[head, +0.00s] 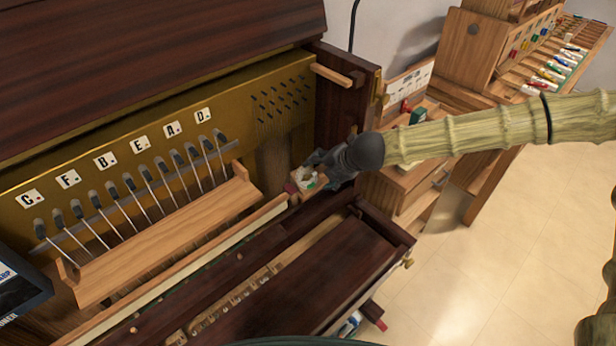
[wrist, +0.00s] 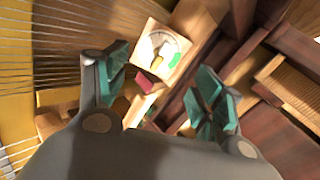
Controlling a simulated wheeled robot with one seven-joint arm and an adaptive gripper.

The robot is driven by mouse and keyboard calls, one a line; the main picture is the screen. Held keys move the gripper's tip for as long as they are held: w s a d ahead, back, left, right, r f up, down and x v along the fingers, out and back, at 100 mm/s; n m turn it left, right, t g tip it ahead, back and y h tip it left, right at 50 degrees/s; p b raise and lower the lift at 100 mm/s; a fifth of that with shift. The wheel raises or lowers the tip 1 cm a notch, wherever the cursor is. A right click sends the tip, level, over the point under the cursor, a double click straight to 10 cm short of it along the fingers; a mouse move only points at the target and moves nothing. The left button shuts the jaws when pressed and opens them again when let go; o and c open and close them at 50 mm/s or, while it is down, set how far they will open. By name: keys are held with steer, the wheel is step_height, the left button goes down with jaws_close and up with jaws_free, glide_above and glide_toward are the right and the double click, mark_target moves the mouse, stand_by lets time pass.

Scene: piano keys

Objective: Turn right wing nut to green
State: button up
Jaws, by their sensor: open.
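A small square light-wood block (wrist: 160,48) with a pale round dial face shows between my fingers in the wrist view. A green mark (wrist: 174,60) lies at its right side, and a small yellowish piece, seemingly the wing nut (wrist: 157,62), at its lower edge. The nut's exact angle is too small to tell. A red piece (wrist: 146,80) sits just below the block. In the head view the block (head: 310,180) is partly hidden by my gripper (head: 314,165). My gripper (wrist: 162,84) is open, its teal fingertips either side of the block's near end, with nothing held.
A wooden rail (head: 160,240) and a row of pins with strings (head: 130,185) lie left of my gripper. The dark piano side post (head: 345,100) stands close behind it. A wooden bench with colourful tools (head: 550,70) is at the upper right. Floor (head: 500,260) is clear.

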steer(key=p+v, duration=0.4)
steer(key=v, duration=0.7)
steer(key=shift+p, duration=0.4)
stand_by(1.3)
